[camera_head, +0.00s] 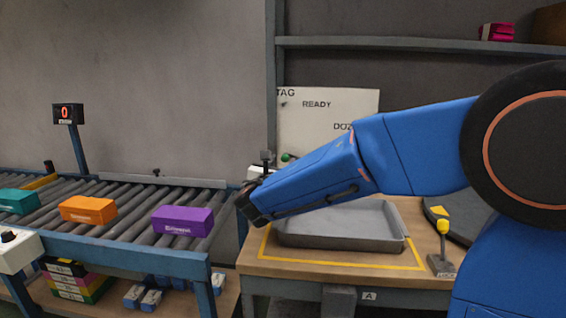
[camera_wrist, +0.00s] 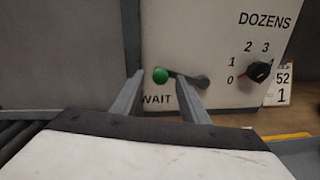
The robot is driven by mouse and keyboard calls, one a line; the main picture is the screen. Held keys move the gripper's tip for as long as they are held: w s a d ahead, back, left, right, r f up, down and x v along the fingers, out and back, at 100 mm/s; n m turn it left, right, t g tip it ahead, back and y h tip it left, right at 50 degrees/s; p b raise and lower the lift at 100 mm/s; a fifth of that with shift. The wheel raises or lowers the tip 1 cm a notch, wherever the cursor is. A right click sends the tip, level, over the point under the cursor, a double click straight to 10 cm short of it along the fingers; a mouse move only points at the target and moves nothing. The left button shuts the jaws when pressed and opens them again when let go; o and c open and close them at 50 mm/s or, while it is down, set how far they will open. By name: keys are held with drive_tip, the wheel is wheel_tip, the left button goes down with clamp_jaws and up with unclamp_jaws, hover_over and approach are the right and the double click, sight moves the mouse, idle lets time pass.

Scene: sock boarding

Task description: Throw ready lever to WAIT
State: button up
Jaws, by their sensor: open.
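The ready lever has a green ball knob (camera_wrist: 160,75) on a dark arm that runs right to a round grey pivot (camera_wrist: 203,82) on the white panel (camera_wrist: 215,40). The arm lies nearly level, with the knob to the left, just above the word WAIT. The knob also shows in the head view, partly hidden by my arm. My gripper (camera_wrist: 160,79) is open and faces the panel. In the wrist view the knob appears between its two fingertips; whether either finger touches it I cannot tell. The right finger overlaps part of the lever arm.
A DOZENS dial (camera_wrist: 259,71) sits right of the lever. A conveyor (camera_head: 130,225) carries teal, orange and purple boxes at left. A shelf (camera_head: 420,44) runs above.

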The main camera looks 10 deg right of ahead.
drive_tip(key=shift+w+d, duration=0.3)
drive_tip(key=shift+w, duration=0.3)
drive_tip(key=shift+c, duration=0.6)
clamp_jaws()
drive_tip(key=shift+a+f+n, duration=0.2)
drive_tip(key=shift+f+n, duration=1.35)
drive_tip(key=shift+n, duration=0.25)
drive_tip(key=shift+o, duration=0.6)
unclamp_jaws()
drive_tip(key=v, duration=1.7)
drive_tip(key=shift+s+a+f, duration=0.1)
drive_tip(key=shift+s+f, duration=0.05)
drive_tip(key=shift+f, duration=0.1)
